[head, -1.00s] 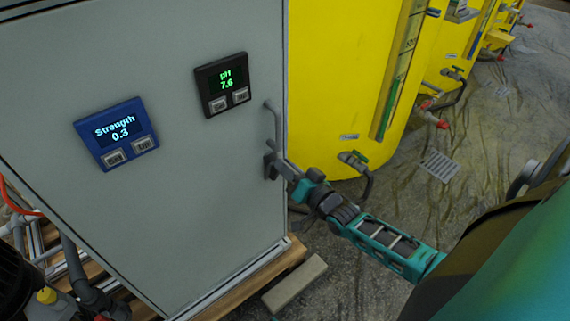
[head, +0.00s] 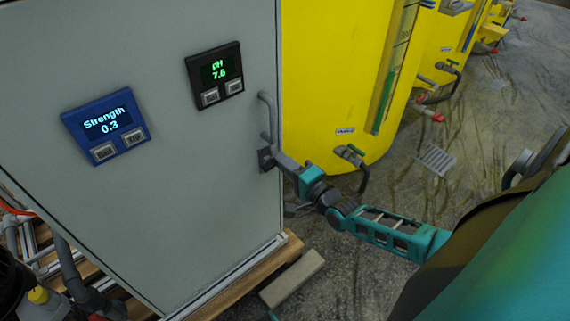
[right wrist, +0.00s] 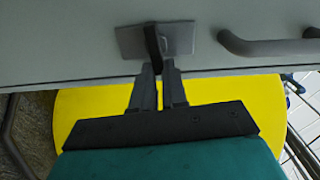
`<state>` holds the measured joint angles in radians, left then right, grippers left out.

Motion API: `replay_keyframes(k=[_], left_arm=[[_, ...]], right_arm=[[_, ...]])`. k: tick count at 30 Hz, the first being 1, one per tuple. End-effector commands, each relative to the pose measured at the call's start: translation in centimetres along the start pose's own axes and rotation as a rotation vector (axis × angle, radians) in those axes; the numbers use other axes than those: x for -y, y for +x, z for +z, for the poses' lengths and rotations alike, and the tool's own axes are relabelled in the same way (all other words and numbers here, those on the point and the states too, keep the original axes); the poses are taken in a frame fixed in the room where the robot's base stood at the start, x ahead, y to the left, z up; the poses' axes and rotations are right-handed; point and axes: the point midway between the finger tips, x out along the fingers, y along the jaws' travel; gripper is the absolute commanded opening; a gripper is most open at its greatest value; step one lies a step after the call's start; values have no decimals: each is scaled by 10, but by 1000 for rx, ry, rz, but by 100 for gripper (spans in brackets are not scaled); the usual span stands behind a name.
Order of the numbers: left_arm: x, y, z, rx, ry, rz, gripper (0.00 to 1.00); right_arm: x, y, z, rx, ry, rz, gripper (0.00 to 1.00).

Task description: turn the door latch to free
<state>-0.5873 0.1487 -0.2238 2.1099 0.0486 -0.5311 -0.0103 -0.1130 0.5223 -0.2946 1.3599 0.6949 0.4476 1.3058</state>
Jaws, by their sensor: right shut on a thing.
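The grey cabinet door (head: 140,200) fills the left of the head view. The door latch (head: 265,158) is a small plate with a dark lever near the door's right edge, below the handle. The fingers hide part of the lever. My left gripper is not in view.
A grey bar handle (head: 267,115) is just above the latch. The door carries a blue Strength panel (head: 106,126) and a black pH panel (head: 215,74). Yellow tanks (head: 330,60) with a valve (head: 351,155) stand close behind my right gripper. A grey block (head: 292,279) lies on the floor.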

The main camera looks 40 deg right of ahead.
Motion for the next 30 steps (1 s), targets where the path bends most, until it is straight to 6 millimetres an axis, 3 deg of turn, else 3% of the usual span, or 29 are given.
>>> replay_keyframes(k=[9, 24, 25, 30], left_arm=[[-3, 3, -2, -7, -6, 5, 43], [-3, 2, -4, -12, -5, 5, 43], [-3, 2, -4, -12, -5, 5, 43], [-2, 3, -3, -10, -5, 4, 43]], right_arm=[[-3, 0, 1, 1, 100, 1, 0], [-3, 0, 1, 1, 117, 1, 0], [-3, 0, 1, 1, 117, 1, 16], [-3, 0, 1, 1, 115, 1, 32]])
